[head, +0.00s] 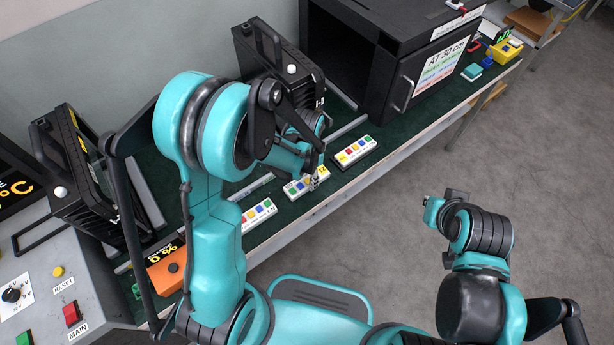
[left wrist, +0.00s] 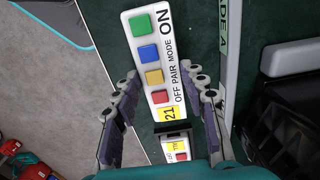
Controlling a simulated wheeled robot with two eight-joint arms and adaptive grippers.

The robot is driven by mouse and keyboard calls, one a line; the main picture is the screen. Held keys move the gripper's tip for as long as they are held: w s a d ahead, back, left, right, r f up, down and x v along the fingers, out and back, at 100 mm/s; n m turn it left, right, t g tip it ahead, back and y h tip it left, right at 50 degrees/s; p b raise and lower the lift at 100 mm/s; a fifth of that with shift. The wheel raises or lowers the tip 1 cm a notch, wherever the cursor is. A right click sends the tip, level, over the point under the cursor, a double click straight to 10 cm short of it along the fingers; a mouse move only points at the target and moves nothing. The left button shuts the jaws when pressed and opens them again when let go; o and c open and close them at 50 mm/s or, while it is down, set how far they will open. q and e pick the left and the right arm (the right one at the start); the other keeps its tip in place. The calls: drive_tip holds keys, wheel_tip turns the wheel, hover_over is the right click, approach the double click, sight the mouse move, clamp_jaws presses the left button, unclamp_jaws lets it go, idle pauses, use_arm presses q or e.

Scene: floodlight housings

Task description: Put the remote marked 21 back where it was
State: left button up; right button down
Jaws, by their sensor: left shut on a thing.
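The remote marked 21 (left wrist: 152,66) is white with green, blue, yellow and red buttons, a yellow 21 label and the words OFF, PAIR MODE, ON. My left gripper (left wrist: 159,82) is shut on it, with one finger along each long side. In the head view my left gripper (head: 317,180) is over the front part of the green bench, at the label end of this remote (head: 295,189). Whether the remote touches the bench cannot be told. My right arm is at the lower right over the floor; its fingers cannot be made out.
Another remote (head: 259,214) lies to the left and a third (head: 355,151) to the right, on the bench (head: 400,134). Black floodlight housings (head: 283,62) and a black oven-like box (head: 400,60) stand behind. A grey control box (head: 60,280) is at the left. An orange device (head: 167,272) is beside it.

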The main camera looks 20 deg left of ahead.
use_arm(q)
drive_tip(key=shift+f, duration=0.2)
drive_tip(key=o, duration=1.3)
drive_tip(key=shift+r, duration=0.25)
wheel_tip(320, 180, up, 11)
drive_tip(key=p, duration=0.4)
wheel_tip(320, 180, up, 8)
drive_tip(key=r+n+t, duration=0.1)
drive_tip(key=n+t, duration=0.2)
hover_over(307, 179)
drive_tip(key=s+a, duration=0.2)
drive_tip(key=s, duration=0.2)
drive_tip(key=s+a+r+n+t, duration=0.1)
drive_tip(key=s, duration=0.1)
drive_tip(key=s+r+n+t, duration=0.1)
drive_tip(key=s+n, duration=0.1)
drive_tip(key=s+a+r+n+t, duration=0.1)
drive_tip(key=s+r+t, duration=0.1)
drive_tip(key=shift+s+a+n, duration=0.2)
drive_tip(key=shift+a+n, duration=0.1)
drive_tip(key=shift+a, duration=0.05)
